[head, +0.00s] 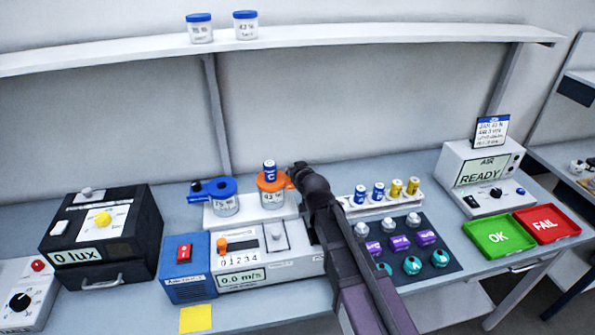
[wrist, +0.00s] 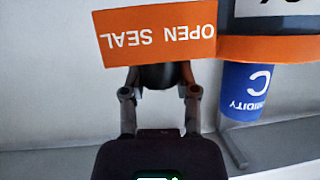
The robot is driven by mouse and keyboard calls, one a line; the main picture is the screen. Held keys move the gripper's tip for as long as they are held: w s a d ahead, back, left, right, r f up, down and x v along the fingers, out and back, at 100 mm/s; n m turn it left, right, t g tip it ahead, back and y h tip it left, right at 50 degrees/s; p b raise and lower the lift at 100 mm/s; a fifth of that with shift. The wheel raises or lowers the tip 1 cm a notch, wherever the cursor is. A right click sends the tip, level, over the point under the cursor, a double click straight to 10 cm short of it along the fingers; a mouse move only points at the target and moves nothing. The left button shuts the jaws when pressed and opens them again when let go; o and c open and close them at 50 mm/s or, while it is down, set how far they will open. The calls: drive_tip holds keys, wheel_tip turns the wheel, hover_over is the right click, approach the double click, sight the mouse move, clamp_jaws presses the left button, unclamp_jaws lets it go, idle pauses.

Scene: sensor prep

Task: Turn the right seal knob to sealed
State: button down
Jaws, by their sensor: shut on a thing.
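The right jar (head: 272,199) stands on a white stand and wears an orange seal collar (head: 268,184). A blue sensor marked C (head: 270,168) sits upright in its top. My gripper (head: 294,177) is at the collar's right side, partly hidden by my own arm. In the wrist view my gripper (wrist: 158,92) is shut on a dark knob (wrist: 157,77), mostly covered by the fingers. An orange tag (wrist: 158,38) beside the knob reads OPEN SEAL, upside down. The collar (wrist: 268,48) and sensor (wrist: 247,92) show at the right there.
A left jar (head: 226,206) with a blue collar (head: 217,187) and dark knob (head: 196,186) stands close by. A rack (head: 375,206) of blue and yellow sensors is right of my arm. A meter (head: 240,276) reading 0.0 m/s sits in front. The shelf is above.

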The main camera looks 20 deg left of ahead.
drive_tip(key=shift+w+n+g+y, duration=0.2)
drive_tip(key=shift+n+g+y, duration=1.3)
drive_tip(key=shift+n, duration=0.2)
drive_tip(key=n+g+y, duration=0.1)
drive_tip(key=n+g, duration=0.2)
drive_tip(key=shift+w+n+g+y, duration=0.1)
drive_tip(key=shift+n+g+y, duration=0.2)
drive_tip(key=shift+y, duration=0.1)
drive_tip(key=shift+n+g+y, duration=0.3)
drive_tip(key=shift+n+g, duration=1.3)
drive_tip(key=shift+g, duration=0.3)
drive_tip(key=shift+c, duration=1.8)
unclamp_jaws()
drive_tip(key=shift+s, duration=0.2)
